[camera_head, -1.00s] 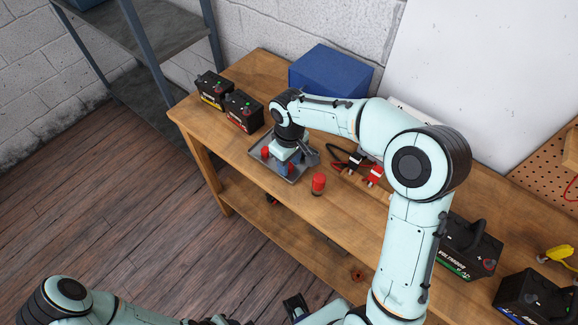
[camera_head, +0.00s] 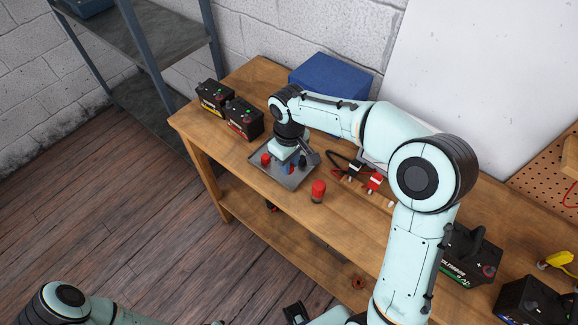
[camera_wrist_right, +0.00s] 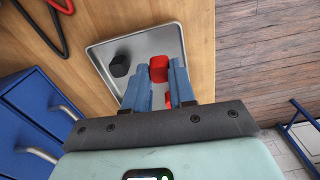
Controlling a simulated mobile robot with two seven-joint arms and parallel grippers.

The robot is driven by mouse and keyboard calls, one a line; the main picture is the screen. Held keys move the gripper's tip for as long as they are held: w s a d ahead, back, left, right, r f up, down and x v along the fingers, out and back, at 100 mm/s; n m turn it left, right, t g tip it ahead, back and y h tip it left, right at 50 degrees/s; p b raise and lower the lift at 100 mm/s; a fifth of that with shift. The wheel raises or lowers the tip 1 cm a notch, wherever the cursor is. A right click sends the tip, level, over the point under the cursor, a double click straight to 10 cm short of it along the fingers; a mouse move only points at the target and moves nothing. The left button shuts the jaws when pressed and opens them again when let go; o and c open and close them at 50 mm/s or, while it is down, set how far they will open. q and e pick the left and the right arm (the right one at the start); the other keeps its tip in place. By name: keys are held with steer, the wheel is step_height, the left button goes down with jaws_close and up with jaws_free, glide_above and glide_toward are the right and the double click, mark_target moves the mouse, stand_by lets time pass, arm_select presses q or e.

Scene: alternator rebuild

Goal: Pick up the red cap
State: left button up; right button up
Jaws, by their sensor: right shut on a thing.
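The metal tray (camera_head: 293,184) lies on the workbench with small caps in it. My right gripper (camera_head: 288,167) points down into the tray. In the right wrist view its blue fingers (camera_wrist_right: 158,85) are shut on a red cap (camera_wrist_right: 158,68), which shows between the fingertips. A second red cap (camera_head: 266,159) is in the tray to the left of the gripper; in the wrist view it is mostly hidden behind the right finger. A black cap (camera_wrist_right: 120,65) lies in the tray, apart from the fingers.
Two batteries (camera_head: 243,119) stand behind the tray at the left, with a blue cabinet (camera_head: 327,79) at the back. Bare bench lies in front.

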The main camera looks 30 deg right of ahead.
arm_select(q)
steer(key=w+r+p, duration=0.1)
steer(key=r, duration=0.1)
steer(key=w+r+p, duration=0.1)
steer(key=p, duration=0.1)
steer(key=shift+w+r, duration=0.2)
steer(key=shift+r, duration=0.2)
arm_select(e)
step_height(320, 180, up, 17)
steer(key=shift+f, duration=0.15)
